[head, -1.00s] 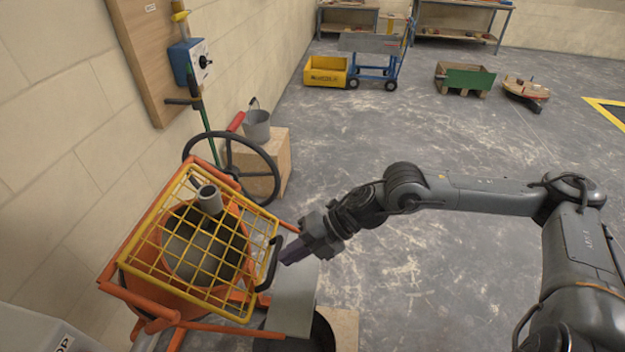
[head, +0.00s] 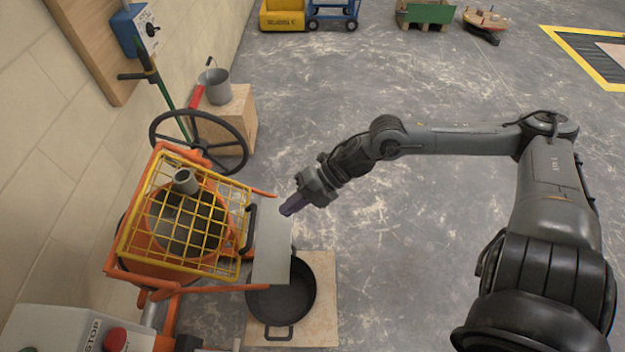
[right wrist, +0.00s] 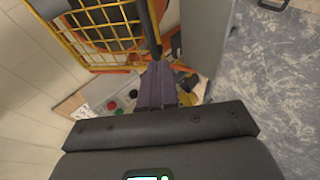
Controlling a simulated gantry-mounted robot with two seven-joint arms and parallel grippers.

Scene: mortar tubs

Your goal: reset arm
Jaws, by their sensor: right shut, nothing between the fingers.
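My right gripper (head: 291,208) is shut and empty. Its purple-grey fingers are held just right of the mixer's grey chute plate (head: 272,243), and I cannot tell whether they touch it. The right wrist view shows the closed fingers (right wrist: 158,86) side by side, with the mixer's yellow grid in front of them. The orange mixer (head: 140,262) with its yellow grid guard (head: 196,262) and black handle (head: 249,228) stands left of the gripper. The right arm reaches in from the right with a bent elbow. My left gripper is not in view.
A black tub (head: 284,305) stands on a wooden board (head: 321,325) below the chute. A steering-type wheel (head: 243,150), a grey bucket (head: 217,87) on a wooden block (head: 232,122) and a control box (head: 48,330) are near the wall. The floor right of the tub is clear.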

